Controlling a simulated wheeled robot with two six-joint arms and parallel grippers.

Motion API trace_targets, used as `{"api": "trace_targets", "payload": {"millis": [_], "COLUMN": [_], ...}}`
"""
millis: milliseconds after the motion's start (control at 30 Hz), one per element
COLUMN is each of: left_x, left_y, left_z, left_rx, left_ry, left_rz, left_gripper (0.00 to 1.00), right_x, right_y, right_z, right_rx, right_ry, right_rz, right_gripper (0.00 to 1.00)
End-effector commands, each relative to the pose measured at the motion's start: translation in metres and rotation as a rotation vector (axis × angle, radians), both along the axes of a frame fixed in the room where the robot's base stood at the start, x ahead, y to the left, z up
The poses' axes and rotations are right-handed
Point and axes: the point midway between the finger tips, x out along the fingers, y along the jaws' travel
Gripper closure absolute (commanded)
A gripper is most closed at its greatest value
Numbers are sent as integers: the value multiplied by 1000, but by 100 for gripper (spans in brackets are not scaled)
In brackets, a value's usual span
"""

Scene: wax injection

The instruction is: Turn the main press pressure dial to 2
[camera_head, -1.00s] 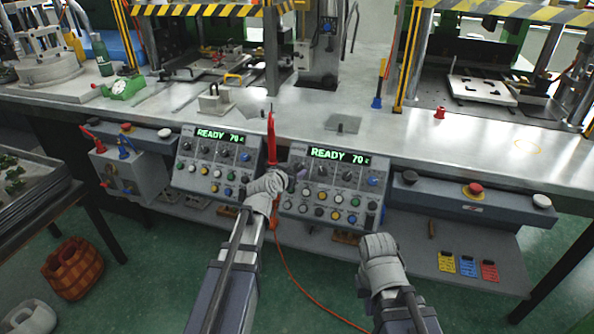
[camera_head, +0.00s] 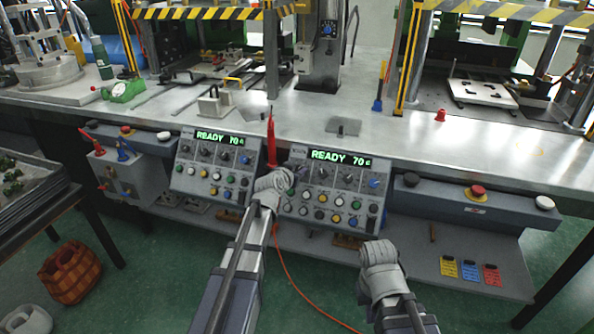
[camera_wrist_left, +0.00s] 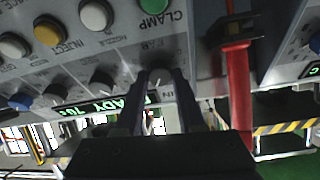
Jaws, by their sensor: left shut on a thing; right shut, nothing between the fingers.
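The right-hand control panel (camera_head: 333,221) has a green display (camera_head: 341,157) reading "READY 70", a row of dark dials and rows of coloured buttons. My left gripper (camera_head: 291,177) is at the left end of its dial row. In the left wrist view the picture is upside down, and my left fingers (camera_wrist_left: 160,80) are shut on a dark dial (camera_wrist_left: 158,74) near the green CLAMP button (camera_wrist_left: 144,12). The dial's pointer and scale are too blurred to read. My right gripper (camera_head: 378,252) is shut and empty, low in front of the panel.
A second panel (camera_head: 207,184) with its own display stands to the left. A red upright tool (camera_head: 271,140) stands between the panels, close beside my left gripper; it also shows in the left wrist view (camera_wrist_left: 238,85).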

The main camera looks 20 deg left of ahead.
Motion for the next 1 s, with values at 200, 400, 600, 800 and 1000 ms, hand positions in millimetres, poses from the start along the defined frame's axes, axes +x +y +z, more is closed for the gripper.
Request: {"api": "trace_targets", "payload": {"millis": [200, 400, 600, 800, 1000], "left_x": [0, 0, 0, 0, 0], "left_y": [0, 0, 0, -1, -2], "left_z": [0, 0, 0, 1, 1], "left_rx": [0, -1, -25, -109, -242], "left_ry": [0, 0, 2, 5, 9], "left_rz": [0, 0, 21, 92, 206], "left_gripper": [100, 100, 100, 100, 100], "right_x": [0, 0, 0, 0, 0], "right_y": [0, 0, 0, 0, 0], "right_z": [0, 0, 0, 0, 2], "right_rx": [0, 0, 0, 0, 0], "right_ry": [0, 0, 0, 0, 0], "right_rz": [0, 0, 0, 0, 0], "right_gripper": [100, 100, 100, 100, 100]}}
